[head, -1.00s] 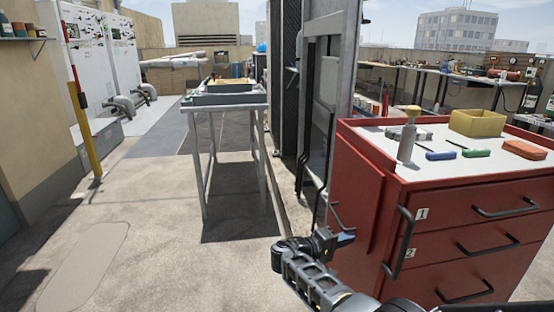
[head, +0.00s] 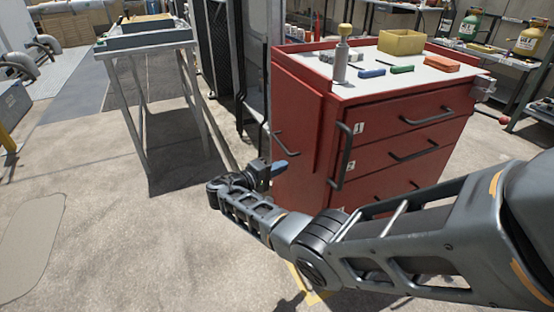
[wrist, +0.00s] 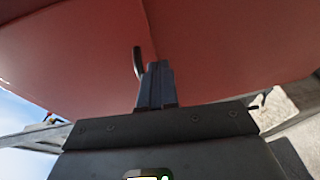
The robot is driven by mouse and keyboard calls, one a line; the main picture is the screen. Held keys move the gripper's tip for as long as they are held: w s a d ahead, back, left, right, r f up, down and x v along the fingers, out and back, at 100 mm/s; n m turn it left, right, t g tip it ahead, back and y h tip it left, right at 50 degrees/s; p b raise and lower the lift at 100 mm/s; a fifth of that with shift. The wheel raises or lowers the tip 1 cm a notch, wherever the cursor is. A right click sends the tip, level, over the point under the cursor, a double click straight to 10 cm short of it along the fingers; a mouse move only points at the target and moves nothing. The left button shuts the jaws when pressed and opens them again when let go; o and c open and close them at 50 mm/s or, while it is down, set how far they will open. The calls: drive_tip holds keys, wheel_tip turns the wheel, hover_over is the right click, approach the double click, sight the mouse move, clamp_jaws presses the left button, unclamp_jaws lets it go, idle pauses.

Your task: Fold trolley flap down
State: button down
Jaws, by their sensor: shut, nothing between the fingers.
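The red trolley (head: 345,130) stands right of centre in the head view, with numbered drawers and a white top. A red panel (head: 300,120) lies upright along its left side and has a dark bar handle (head: 287,146); I take this to be the flap. My gripper (head: 281,169) is shut and empty, low beside this panel and just below the handle. In the wrist view, my shut fingers (wrist: 156,80) point at a red surface (wrist: 80,60), with a dark curved handle (wrist: 139,62) just left of their tips. I cannot tell whether they touch.
On the trolley top are a grey cylinder with a yellow knob (head: 342,55), a yellow bin (head: 401,42) and small coloured items. A grey table (head: 148,42) stands to the left, with dark cabinets (head: 222,50) behind. The concrete floor at left front is clear.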

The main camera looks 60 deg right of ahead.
drive_tip(key=f+v, duration=0.1)
drive_tip(key=v, duration=0.8)
drive_tip(key=shift+a, duration=0.35)
drive_tip(key=shift+w, duration=0.1)
